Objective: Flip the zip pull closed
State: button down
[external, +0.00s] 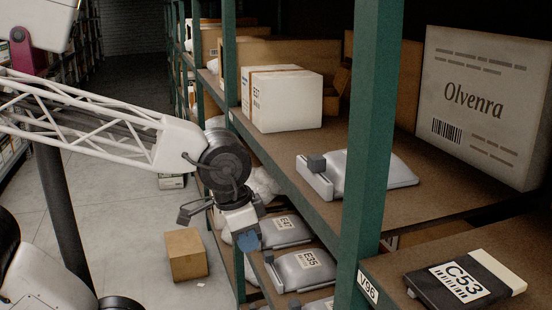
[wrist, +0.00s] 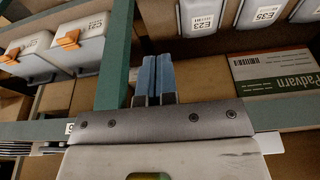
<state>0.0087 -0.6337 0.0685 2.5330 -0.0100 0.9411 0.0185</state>
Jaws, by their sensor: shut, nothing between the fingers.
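A grey pouch (external: 375,172) lies on the middle shelf in the external view. The grey pouch is not clearly identifiable in the wrist view.
A green upright (external: 371,130) stands in front of the shelf. Labelled grey packs, one marked E35 (external: 302,270), lie on the shelf below, near my gripper. A white box (external: 282,100) and the large Olvenra carton (external: 482,105) share the pouch's shelf. Orange-tabbed bins (wrist: 78,45) show in the wrist view.

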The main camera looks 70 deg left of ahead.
jog(key=shift+w+r, duration=0.1)
jog(key=m+t+h, duration=0.1)
jog(key=t+h, duration=0.1)
jog(key=h, duration=0.4)
send_near(304, 160)
notch_tip(304, 160, up, 4)
jog(key=a, duration=0.1)
jog(key=shift+a, duration=0.1)
jog(key=shift+f, duration=0.25)
jog(key=x, duration=0.9)
jog(key=shift+w+f, duration=0.15)
jog(key=shift+f, duration=0.05)
jog(key=shift+w+d+f, duration=0.1)
jog(key=shift+d+f, duration=0.05)
jog(key=shift+d, duration=2)
